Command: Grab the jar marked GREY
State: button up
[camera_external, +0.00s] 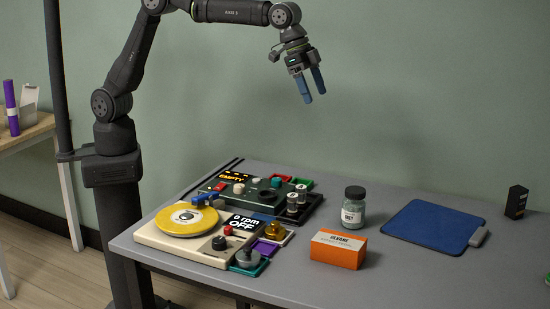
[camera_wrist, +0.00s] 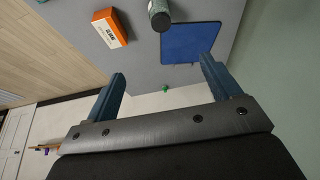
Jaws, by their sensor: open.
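A glass jar (camera_external: 353,207) with a dark lid and a white label stands upright on the grey table, behind an orange box. The label's writing is too small to read. The jar (camera_wrist: 159,15) also shows at the top of the wrist view, partly cut off by the frame edge. My gripper (camera_external: 312,98) hangs well above the table, up and to the left of the jar, with its two blue fingers apart and nothing between them. Its fingers (camera_wrist: 162,82) also show in the wrist view, wide apart and clear of the jar.
The orange box (camera_external: 338,248) stands just in front of the jar. A blue mat (camera_external: 432,226) lies to its right, with a small black box (camera_external: 516,202) beyond. A turntable device (camera_external: 187,219) and a dark panel (camera_external: 262,192) with small jars fill the left.

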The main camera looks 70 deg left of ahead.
jog(key=t+h, duration=0.1)
send_near(355, 190)
jog(key=x, duration=0.6)
jog(key=shift+w+a+f, duration=0.15)
jog(key=shift+a+f, duration=0.1)
jog(key=shift+a, duration=0.05)
jog(key=shift+d+x, duration=0.15)
jog(key=shift+x, duration=1.3)
jog(key=shift+d+x, duration=0.1)
jog(key=shift+x, duration=1.4)
jog(key=shift+r, duration=0.1)
jog(key=c, duration=1.2)
jog(key=shift+r, duration=0.1)
jog(key=shift+c, duration=0.2)
